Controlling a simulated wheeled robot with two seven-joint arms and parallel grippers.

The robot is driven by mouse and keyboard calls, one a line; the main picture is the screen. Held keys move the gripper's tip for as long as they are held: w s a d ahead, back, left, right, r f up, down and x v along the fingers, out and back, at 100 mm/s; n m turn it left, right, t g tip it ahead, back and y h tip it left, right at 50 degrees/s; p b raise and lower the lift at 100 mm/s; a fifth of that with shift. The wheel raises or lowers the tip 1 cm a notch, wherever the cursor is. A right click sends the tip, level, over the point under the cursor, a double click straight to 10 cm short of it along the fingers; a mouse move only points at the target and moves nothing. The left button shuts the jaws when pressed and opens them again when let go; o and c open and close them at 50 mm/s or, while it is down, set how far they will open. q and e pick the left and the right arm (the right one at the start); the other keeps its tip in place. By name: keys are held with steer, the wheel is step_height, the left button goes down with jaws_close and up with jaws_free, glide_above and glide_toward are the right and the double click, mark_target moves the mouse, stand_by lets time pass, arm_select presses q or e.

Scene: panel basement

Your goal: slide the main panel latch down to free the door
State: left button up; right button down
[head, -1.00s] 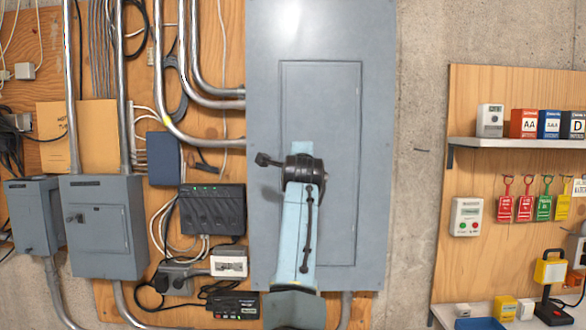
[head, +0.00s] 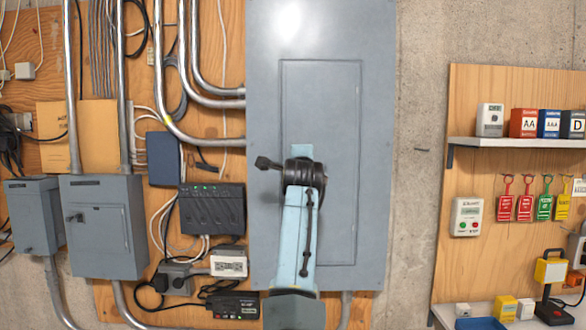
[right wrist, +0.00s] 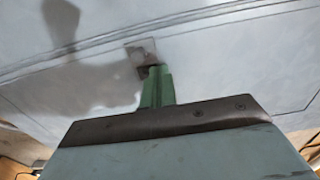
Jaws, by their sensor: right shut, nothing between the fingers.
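The grey main panel (head: 335,30) fills the middle of the head view, and its inset door (head: 335,100) looks closed. In the right wrist view, the latch shows as a small pale plate with a brownish piece (right wrist: 145,50) at the door's seam. My right gripper (right wrist: 152,72) has green fingers, shut with nothing held. Its tips overlap the brownish piece; contact is hard to tell. In the head view my right arm covers the door's lower left part and hides the latch and fingertips. My left gripper is not in view.
Metal conduits (head: 155,80) and a black router (head: 212,208) are left of the panel. A smaller grey box (head: 105,230) hangs further left. At right, a shelf (head: 520,143) holds battery boxes above hanging tags. Bare concrete lies between panel and shelf.

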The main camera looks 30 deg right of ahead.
steer(key=shift+f, duration=0.25)
steer(key=shift+r, duration=0.25)
steer(key=shift+p, duration=0.4)
steer(key=b+v, duration=0.1)
steer(key=v, duration=0.6)
steer(key=shift+b, duration=0.35)
stand_by(0.6)
